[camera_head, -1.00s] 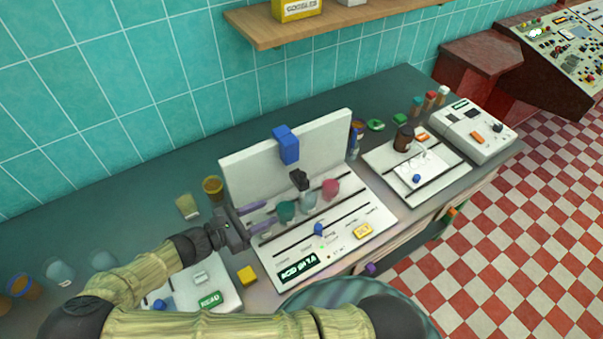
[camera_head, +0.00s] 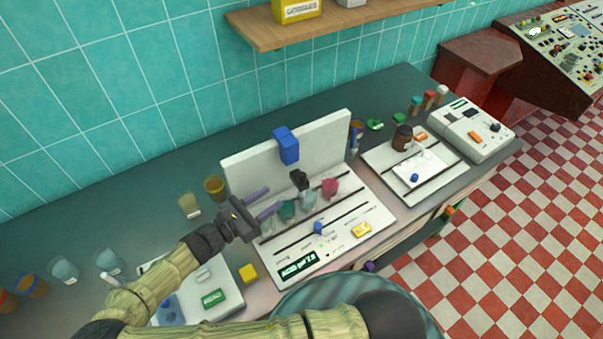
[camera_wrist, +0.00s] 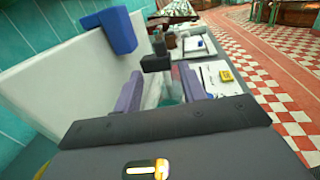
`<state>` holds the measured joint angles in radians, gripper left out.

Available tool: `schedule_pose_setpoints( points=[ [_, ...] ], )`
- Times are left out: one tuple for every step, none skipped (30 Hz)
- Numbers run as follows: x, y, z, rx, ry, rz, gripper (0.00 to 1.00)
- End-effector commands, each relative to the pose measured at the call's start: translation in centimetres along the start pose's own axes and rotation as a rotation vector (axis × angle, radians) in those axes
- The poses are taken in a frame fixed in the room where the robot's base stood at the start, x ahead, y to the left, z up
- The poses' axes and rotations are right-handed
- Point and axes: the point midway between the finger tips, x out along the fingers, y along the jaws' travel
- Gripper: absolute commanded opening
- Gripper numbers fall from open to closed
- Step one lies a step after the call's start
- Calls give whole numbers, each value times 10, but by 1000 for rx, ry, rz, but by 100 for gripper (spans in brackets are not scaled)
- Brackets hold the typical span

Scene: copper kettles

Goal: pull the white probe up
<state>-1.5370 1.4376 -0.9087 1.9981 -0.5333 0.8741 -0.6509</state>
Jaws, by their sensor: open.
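My gripper (camera_head: 273,199) is open, with its purple fingers apart and pointing right along the white stand. In the wrist view the fingers (camera_wrist: 161,84) frame a black block (camera_wrist: 155,61) that lies ahead of them. In the head view this black piece (camera_head: 299,181) sits in front of the white back panel (camera_head: 250,161), above the row of small vessels. A pale, slim shape shows under the black piece between the fingers, but I cannot tell for sure that it is the white probe. My gripper is left of the black piece and apart from it.
A blue block (camera_head: 286,146) sits on the panel top. A green vessel (camera_head: 287,210) and a pink vessel (camera_head: 330,187) stand close to the fingers. A brown bottle (camera_head: 402,137) stands on a tray at right.

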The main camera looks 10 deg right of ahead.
Motion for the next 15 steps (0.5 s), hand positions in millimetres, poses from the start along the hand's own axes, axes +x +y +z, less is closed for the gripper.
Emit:
schedule_pose_setpoints(
  points=[
    [10,-1,4,-3,-5,-4,41],
    [15,-1,3,-2,-3,-3,41],
    [22,-1,3,-3,-4,-3,41],
    [28,-1,3,-3,-4,-3,41],
    [33,-1,4,-2,-4,-4,41],
    [40,-1,4,-3,-4,-3,41],
    [45,-1,3,-2,-4,-3,41],
    [51,-1,3,-2,-4,-3,41],
    [58,-1,3,-2,-4,-3,41],
    [63,-1,4,-2,-4,-3,41],
    [69,-1,4,-2,-4,-3,41],
    [76,-1,4,-2,-4,-5,41],
    [82,-1,4,-2,-3,-5,41],
    [87,-1,4,-3,-4,-5,41],
    [94,-2,3,-3,-3,-5,41]
  ],
)
